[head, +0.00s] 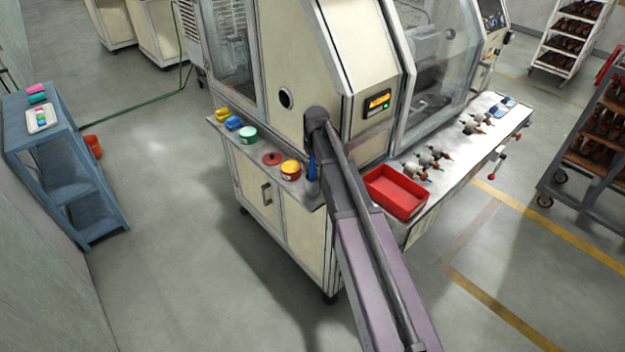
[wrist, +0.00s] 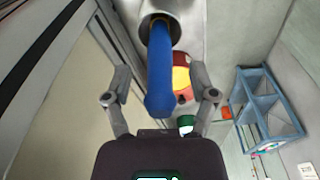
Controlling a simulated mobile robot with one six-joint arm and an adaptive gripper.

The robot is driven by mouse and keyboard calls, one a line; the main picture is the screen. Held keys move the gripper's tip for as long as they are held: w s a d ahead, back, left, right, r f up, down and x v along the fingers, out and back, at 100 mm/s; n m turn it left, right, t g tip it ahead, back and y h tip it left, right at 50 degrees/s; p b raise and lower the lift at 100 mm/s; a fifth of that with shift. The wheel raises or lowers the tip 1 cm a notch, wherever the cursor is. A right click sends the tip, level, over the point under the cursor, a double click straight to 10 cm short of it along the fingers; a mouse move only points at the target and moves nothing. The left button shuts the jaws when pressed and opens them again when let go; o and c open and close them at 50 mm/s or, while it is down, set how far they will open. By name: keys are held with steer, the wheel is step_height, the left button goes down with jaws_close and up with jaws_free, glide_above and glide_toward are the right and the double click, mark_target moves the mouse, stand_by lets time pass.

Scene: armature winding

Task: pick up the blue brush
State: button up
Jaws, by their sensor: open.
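The blue brush (wrist: 161,70) shows in the wrist view as a thick blue handle rising from a round holder (wrist: 186,32) with a dark opening. In the head view a blue strip of the brush (head: 311,168) shows at the right end of the machine's side ledge, partly covered by my arm. My gripper (wrist: 159,80) is open, with one finger on each side of the handle in the wrist view. I see gaps between the handle and both fingers. The brush's lower end is hidden in the holder. In the head view my arm hides the gripper.
A red tray (head: 396,192) lies right of my arm.

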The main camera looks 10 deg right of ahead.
steer(key=shift+f, duration=0.35)
stand_by(0.4)
jaws_close()
